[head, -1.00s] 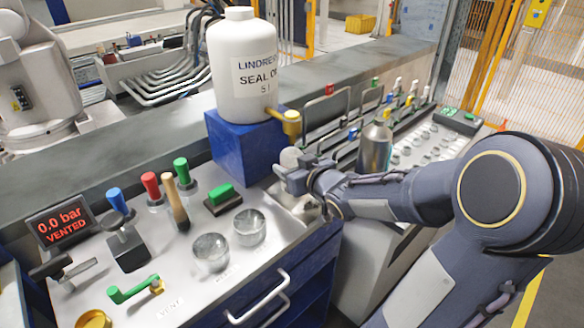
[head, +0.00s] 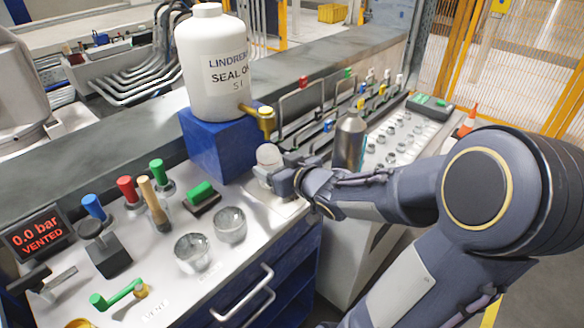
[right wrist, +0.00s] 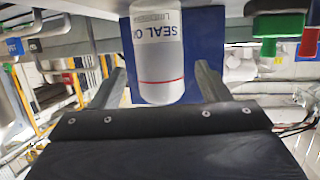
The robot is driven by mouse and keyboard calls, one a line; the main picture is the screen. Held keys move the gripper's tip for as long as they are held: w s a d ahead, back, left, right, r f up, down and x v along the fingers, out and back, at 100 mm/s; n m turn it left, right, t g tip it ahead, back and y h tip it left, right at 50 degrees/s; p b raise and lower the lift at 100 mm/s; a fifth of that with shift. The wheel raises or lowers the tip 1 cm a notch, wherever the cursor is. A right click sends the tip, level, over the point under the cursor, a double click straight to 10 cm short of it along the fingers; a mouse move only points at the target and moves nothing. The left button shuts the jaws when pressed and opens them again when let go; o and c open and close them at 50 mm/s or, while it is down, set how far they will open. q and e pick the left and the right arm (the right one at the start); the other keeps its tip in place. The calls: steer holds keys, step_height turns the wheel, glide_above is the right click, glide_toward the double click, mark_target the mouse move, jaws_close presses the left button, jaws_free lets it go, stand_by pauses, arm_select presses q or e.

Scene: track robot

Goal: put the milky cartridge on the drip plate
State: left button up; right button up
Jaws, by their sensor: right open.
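The milky cartridge (head: 268,156) is a whitish, round-topped cylinder. It stands upright in front of the blue block, by the brass tap. In the right wrist view, which is upside down, the cartridge (right wrist: 160,62) shows SEAL OIL lettering and a red line, and it sits between my spread fingers. My right gripper (head: 276,176) is open around it, with a visible gap on each side in the wrist view. A pale plate (head: 288,208), seemingly the drip plate, lies at the cartridge's foot. My gripper partly hides the plate and the cartridge's lower part. My left gripper is out of view.
The white oil jug (head: 212,65) stands on the blue block (head: 215,150), with the brass tap (head: 264,112) at its side. A metal bottle (head: 349,143) stands behind my right forearm.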

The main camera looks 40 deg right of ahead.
steer(key=s+r+m+g+h+p, duration=0.2)
steer(key=s+r+p, duration=0.1)
steer(key=s, duration=0.6)
steer(key=s+a+f+g+y, duration=0.1)
steer(key=s+a+g+y, duration=0.2)
steer(key=a, duration=0.6)
steer(key=s+a+f+n+g+y, duration=0.1)
steer(key=s+a+f+g+y, duration=0.1)
steer(key=s+a+g+y, duration=0.2)
steer(key=s+a, duration=0.3)
steer(key=a, duration=0.1)
steer(key=shift+s+a+f+n, duration=0.15)
steer(key=shift+a+n, duration=0.15)
steer(key=shift+a, duration=0.1)
step_height(320, 180, up, 3)
steer(key=p, duration=0.3)
steer(key=shift+d, duration=0.1)
